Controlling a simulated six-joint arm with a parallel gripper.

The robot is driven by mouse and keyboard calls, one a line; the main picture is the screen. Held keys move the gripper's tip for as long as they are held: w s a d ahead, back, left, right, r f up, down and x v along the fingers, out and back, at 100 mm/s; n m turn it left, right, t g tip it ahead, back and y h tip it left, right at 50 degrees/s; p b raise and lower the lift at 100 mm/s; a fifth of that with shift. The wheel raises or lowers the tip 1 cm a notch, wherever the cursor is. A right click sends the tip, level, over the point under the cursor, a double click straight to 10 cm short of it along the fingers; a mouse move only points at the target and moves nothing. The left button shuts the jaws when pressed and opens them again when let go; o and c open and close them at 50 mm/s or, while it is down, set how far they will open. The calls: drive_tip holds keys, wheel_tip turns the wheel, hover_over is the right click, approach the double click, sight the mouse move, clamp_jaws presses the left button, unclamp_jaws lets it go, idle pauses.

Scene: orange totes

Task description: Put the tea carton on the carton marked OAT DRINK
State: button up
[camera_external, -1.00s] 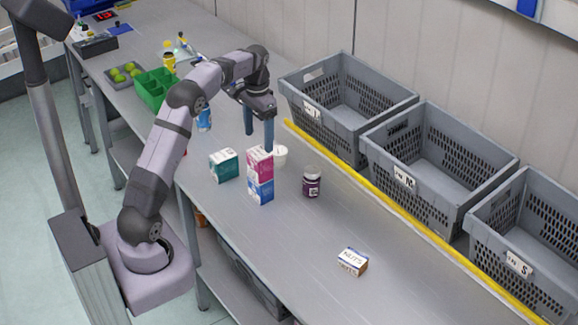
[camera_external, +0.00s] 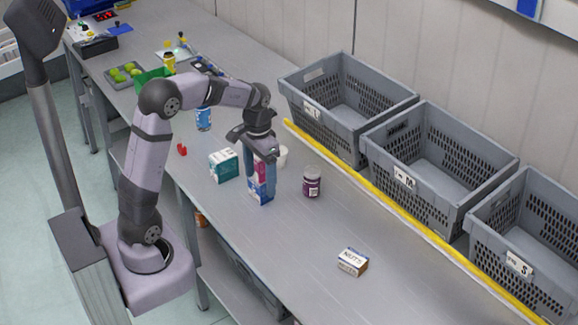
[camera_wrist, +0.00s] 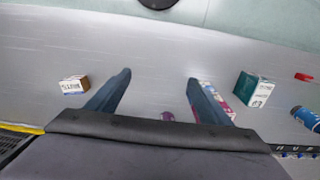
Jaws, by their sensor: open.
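The print on these cartons is too small to read, so I cannot tell which is the tea or the OAT DRINK. In the wrist view my gripper (camera_wrist: 158,80) is open with no carton between its fingers. The pink carton (camera_wrist: 225,103) shows partly behind the right finger, and the teal carton (camera_wrist: 254,90) is farther right.
A purple jar (camera_external: 312,182) and a white cup (camera_external: 282,156) stand close to the stack. A NUTS box (camera_external: 352,261) lies at the front right. Grey crates (camera_external: 440,165) line the back behind a yellow edge strip (camera_external: 400,207). The bench between jar and NUTS box is clear.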

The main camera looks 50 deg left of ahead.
drive_tip(key=s+d+f, duration=0.3)
drive_tip(key=s+d, duration=0.1)
drive_tip(key=s, duration=0.4)
drive_tip(key=s+d+f, duration=0.3)
drive_tip(key=s+d, duration=0.1)
drive_tip(key=s, duration=0.4)
drive_tip(key=shift+f, duration=0.15)
